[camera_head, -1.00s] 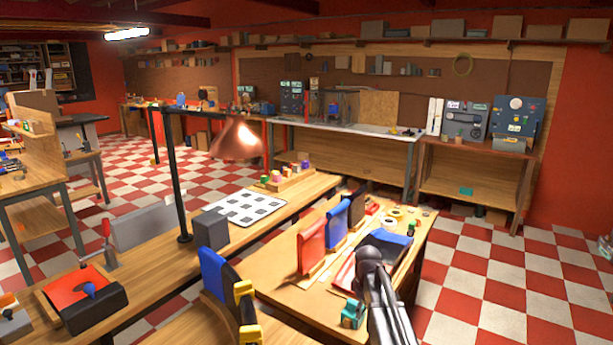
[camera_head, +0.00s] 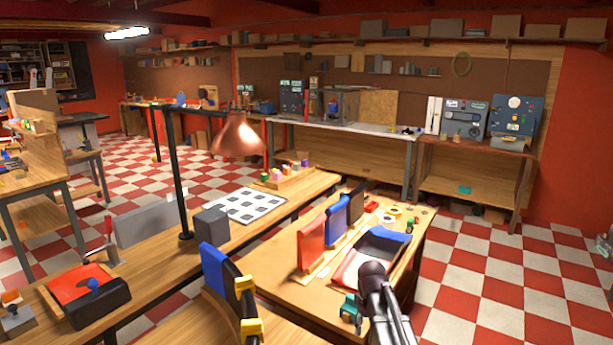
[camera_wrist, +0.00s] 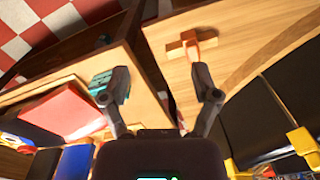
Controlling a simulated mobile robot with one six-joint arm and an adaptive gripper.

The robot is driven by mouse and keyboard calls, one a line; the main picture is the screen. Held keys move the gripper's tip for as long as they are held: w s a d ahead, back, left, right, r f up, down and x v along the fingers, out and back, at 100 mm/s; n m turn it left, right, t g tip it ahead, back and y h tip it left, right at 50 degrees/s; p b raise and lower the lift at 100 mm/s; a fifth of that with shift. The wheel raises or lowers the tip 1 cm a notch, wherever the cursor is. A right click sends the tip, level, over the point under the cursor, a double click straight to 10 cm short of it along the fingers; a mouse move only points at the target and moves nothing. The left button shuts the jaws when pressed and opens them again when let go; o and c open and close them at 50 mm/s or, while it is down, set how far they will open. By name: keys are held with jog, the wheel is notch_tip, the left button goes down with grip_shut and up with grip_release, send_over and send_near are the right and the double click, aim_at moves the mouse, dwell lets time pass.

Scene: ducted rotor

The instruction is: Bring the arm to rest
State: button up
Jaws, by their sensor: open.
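My gripper (camera_wrist: 160,85) shows in the wrist view with its two dark fingers spread apart and nothing between them. A teal block (camera_wrist: 101,84) lies behind the left finger, and an orange piece on a wooden base (camera_wrist: 191,44) lies beyond the right fingertip. I cannot tell whether either finger touches anything. In the head view my arm rises at the lower right, in front of the near wooden table (camera_head: 275,290). My gripper cannot be made out there. The teal block (camera_head: 350,309) sits at that table's front right, beside my arm.
A black and blue piece with yellow parts (camera_head: 230,283) is at front. A copper lamp (camera_head: 238,137) stands left. Checkered floor (camera_head: 480,290) is clear at right.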

jog(key=s+m, duration=0.7)
jog(key=s, duration=0.8)
jog(key=shift+s+m, duration=0.2)
jog(key=shift+m, duration=0.2)
jog(key=shift+a, duration=0.1)
dwell(0.7)
